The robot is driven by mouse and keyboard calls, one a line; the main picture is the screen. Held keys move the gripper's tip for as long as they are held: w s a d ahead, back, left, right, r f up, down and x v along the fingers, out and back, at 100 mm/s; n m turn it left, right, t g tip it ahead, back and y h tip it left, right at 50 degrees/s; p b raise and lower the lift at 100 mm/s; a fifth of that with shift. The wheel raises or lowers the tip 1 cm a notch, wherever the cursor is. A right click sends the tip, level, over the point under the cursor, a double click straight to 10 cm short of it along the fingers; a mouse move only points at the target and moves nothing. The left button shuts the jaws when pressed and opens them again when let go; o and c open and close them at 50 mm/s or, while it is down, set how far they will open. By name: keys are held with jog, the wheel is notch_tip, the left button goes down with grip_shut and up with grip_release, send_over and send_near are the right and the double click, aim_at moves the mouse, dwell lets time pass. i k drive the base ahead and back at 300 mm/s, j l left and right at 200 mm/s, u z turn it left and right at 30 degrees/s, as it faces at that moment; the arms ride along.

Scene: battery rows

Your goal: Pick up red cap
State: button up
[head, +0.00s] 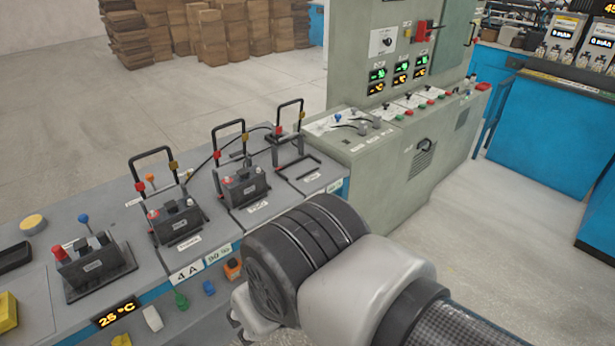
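Several small red parts show in the head view, and I cannot tell which one is the red cap. The largest red cap-like piece (58,252) sits upright on the left end of the nearest dark battery (95,262), at the left. Smaller red pieces show on the second battery (154,214) and the third battery (227,180). Another red piece (278,131) is at the far frame. My arm crosses the lower middle, in front of the bench edge.
The grey bench (200,255) carries black wire handles (153,152) and cables beside the batteries. A yellow block (8,312) and a round yellow-topped piece (33,222) lie at left. A grey control cabinet (410,170) stands behind. Open floor (470,250) lies right.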

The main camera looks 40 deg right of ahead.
aim_at(58, 251)
jog(key=i+j+z, duration=0.55)
jog(key=j, duration=0.35)
jog(key=i+j+z, duration=0.15)
jog(key=j, duration=0.2)
jog(key=i+j+z, duration=0.2)
jog(key=j, duration=0.2)
jog(key=i+j+z, duration=0.15)
jog(key=j, duration=0.25)
